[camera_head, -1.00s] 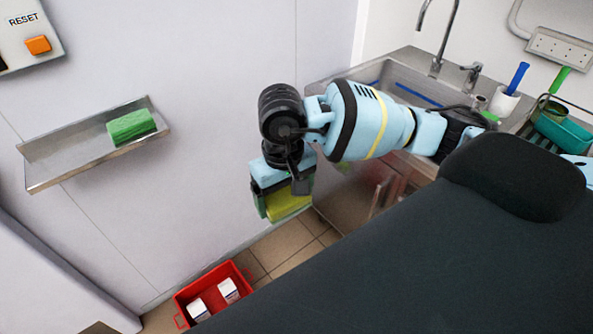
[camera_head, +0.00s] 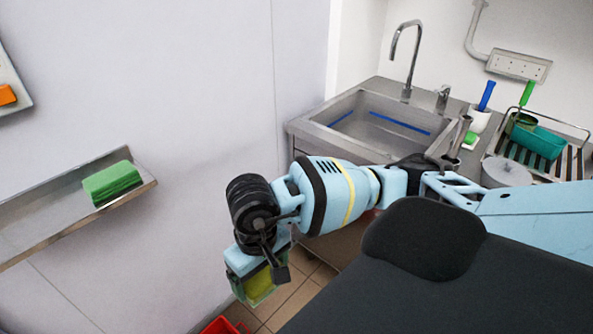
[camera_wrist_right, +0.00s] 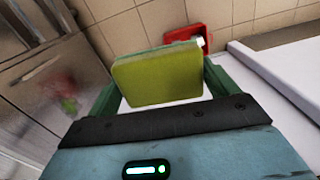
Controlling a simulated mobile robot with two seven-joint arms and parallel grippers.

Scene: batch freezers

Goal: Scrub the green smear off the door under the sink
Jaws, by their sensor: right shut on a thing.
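My right gripper (camera_head: 262,284) is shut on a sponge (camera_head: 259,282) with a yellow face and a green layer, held in the air left of the sink cabinet. In the right wrist view the sponge (camera_wrist_right: 156,76) sits between the green fingers. The steel cabinet door (camera_wrist_right: 50,90) is at the left of that view, apart from the sponge. It carries a blurred green smear (camera_wrist_right: 69,104) with a reddish patch above it. In the head view my arm hides most of the cabinet front below the sink (camera_head: 375,118). My left gripper is not in view.
A drying rack (camera_head: 560,165) with a teal tub (camera_head: 538,142) stands right of the sink.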

